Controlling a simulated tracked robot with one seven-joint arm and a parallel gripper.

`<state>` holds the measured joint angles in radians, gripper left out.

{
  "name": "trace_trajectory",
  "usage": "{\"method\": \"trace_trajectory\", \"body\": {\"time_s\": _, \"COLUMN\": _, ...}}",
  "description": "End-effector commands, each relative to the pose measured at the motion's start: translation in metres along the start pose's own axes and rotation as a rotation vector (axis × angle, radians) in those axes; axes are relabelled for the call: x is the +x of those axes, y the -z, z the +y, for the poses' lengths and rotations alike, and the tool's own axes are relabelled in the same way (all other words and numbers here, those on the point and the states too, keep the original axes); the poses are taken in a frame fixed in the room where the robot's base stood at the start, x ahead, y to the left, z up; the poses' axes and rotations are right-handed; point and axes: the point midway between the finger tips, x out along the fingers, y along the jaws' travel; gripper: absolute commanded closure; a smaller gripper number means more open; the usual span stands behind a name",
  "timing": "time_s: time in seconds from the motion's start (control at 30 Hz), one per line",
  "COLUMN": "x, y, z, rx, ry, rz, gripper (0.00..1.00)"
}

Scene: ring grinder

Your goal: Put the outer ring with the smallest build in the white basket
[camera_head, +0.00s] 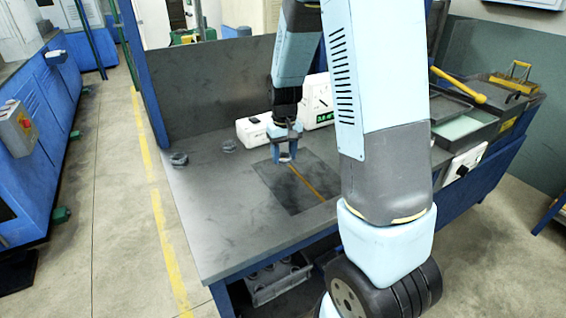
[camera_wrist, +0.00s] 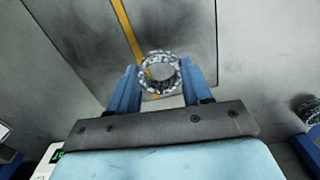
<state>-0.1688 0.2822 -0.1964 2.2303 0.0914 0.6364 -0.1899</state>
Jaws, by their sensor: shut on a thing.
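My gripper (camera_head: 285,157) is over the dark mat on the workbench, pointing down. In the wrist view my gripper (camera_wrist: 160,75) is shut on a grey metal outer ring (camera_wrist: 146,84), which sits between the blue fingertips. Two other grey rings stand on the bench left of my gripper, one farther left (camera_head: 179,159) and one nearer (camera_head: 229,146). A ring-like part (camera_wrist: 306,104) also shows at the right edge of the wrist view. I cannot clearly identify a white basket.
The dark mat (camera_head: 318,178) has a yellow line across it. A white device with a green display (camera_head: 318,100) and a white box (camera_head: 252,130) stand behind my gripper. A pale crate (camera_head: 278,284) with parts sits under the bench. The bench's front left is clear.

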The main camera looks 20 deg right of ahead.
Motion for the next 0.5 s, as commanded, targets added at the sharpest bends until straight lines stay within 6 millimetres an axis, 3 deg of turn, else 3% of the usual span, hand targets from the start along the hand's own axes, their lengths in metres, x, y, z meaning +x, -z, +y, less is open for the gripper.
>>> {"method": "trace_trajectory", "body": {"time_s": 0.33, "x": 0.034, "y": 0.005, "z": 0.0, "rx": 0.001, "ry": 0.0, "rz": -0.002, "gripper": 0.88}}
{"method": "trace_trajectory", "body": {"time_s": 0.5, "x": 0.036, "y": 0.005, "z": 0.0, "rx": 0.0, "ry": 0.0, "rz": 0.001, "gripper": 0.88}}
